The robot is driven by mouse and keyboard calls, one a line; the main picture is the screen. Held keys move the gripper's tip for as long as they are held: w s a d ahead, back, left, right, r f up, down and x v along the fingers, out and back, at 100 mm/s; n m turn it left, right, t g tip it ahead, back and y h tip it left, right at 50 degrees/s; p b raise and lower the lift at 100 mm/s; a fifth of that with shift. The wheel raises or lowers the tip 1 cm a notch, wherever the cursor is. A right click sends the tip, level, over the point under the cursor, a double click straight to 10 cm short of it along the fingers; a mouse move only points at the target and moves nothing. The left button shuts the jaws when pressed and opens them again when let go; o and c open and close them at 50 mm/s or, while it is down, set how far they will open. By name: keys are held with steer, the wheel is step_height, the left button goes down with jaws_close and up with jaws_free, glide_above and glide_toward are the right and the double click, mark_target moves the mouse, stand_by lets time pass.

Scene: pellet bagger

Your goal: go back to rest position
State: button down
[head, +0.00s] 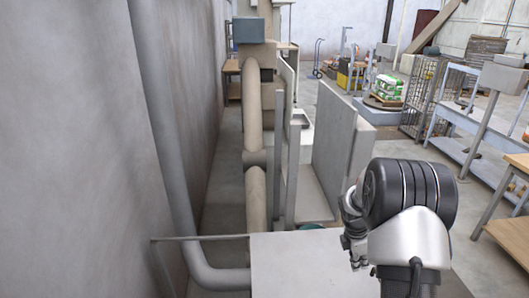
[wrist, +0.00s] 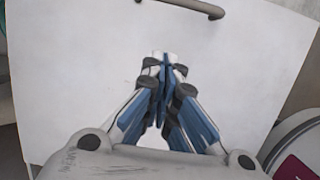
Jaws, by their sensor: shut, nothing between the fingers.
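My gripper (wrist: 164,62) is in the middle of the wrist view, its blue-padded fingers closed together at the tips with nothing between them. It points toward a plain white panel (wrist: 70,70) with a curved grey handle (wrist: 190,6) at the top edge of the view. I cannot tell whether the fingertips touch the panel. In the head view my arm is at the lower right, and my gripper (head: 352,262) shows small and partly hidden beside the pale flat surface (head: 300,270).
Upright grey panels (head: 334,140) stand ahead of my arm. At the right are a blue-framed bench (head: 465,118), a wire cage (head: 422,95) and stacked bags on a pallet (head: 387,88).

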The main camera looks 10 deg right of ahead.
steer(key=s+a+r+m+t+b, duration=0.1)
steer(key=s+a+r+m, duration=0.4)
steer(key=r, duration=0.4)
steer(key=s+a+r+m+t+b, duration=0.1)
steer(key=s+a+r+m+b, duration=0.15)
steer(key=a+r, duration=0.55)
steer(key=s+a+r+m+t+y+b, duration=0.1)
steer(key=s+a+m, duration=0.3)
steer(key=s, duration=0.6)
steer(key=s+a+r+m+t+y+b, duration=0.1)
steer(key=s+a+m, duration=0.4)
steer(key=s+a, duration=0.2)
steer(key=s, duration=0.2)
steer(key=shift+s+a+r+t+y, duration=0.2)
steer(key=shift+s+r+t+y, duration=0.05)
steer(key=shift+s+t+y, duration=0.15)
